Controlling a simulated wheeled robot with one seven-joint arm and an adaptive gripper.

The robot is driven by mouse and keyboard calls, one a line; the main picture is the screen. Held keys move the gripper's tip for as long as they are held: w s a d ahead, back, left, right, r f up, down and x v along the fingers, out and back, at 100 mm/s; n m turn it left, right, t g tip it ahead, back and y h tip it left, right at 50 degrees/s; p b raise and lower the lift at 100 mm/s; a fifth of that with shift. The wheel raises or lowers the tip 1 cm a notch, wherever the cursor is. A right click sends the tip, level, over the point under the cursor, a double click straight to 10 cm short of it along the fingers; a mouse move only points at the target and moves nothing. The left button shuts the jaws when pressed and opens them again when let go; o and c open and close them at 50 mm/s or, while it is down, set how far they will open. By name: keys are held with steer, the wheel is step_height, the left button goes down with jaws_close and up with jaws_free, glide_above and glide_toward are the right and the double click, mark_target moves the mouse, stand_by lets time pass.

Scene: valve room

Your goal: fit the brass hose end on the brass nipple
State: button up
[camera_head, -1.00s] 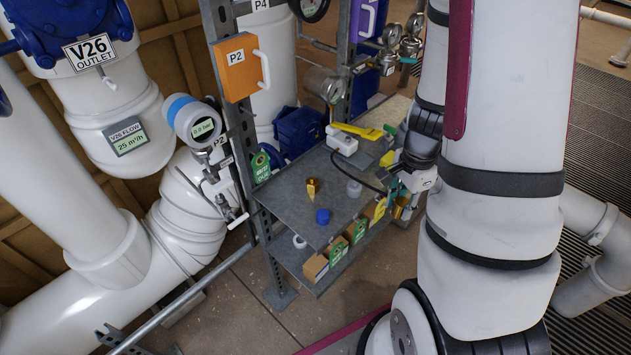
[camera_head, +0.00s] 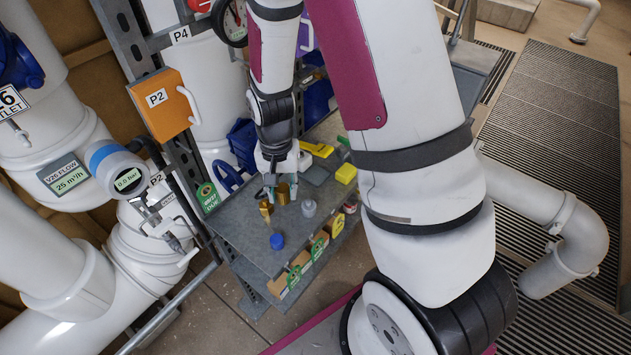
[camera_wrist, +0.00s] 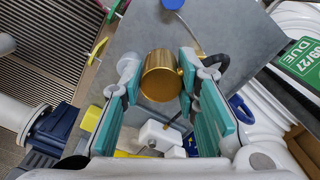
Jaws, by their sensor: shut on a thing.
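My gripper (camera_head: 281,185) is over the grey shelf, its teal fingers closed on both sides of the brass hose end (camera_head: 283,196). In the wrist view the hose end is a wide, round brass cylinder (camera_wrist: 160,76) between the fingertips. A smaller brass piece, which looks like the nipple (camera_head: 266,209), stands on the shelf just left of the held piece in the head view. The two look close, but I cannot tell whether they touch. In the wrist view a thin yellowish rod and a black hose-like curve (camera_wrist: 216,66) show behind the right finger.
A blue cap (camera_head: 277,241) and a small grey bottle (camera_head: 309,208) stand on the shelf (camera_head: 238,221). A yellow block (camera_head: 346,173) lies to the right. An orange P2 box (camera_head: 160,105) hangs on the rack post at the left. The shelf's front left is clear.

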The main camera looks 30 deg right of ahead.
steer(key=shift+w+a, duration=0.25)
steer(key=shift+w, duration=0.1)
steer(key=b, duration=0.5)
glide_above(265, 201)
steer(key=shift+f, duration=1.25)
steer(key=shift+w+f, duration=0.1)
steer(key=shift+f, duration=1.1)
steer(key=shift+f+b, duration=0.35)
steer(key=shift+f, duration=1)
stand_by(0.6)
steer(key=o, duration=1)
steer(key=shift+r, duration=0.1)
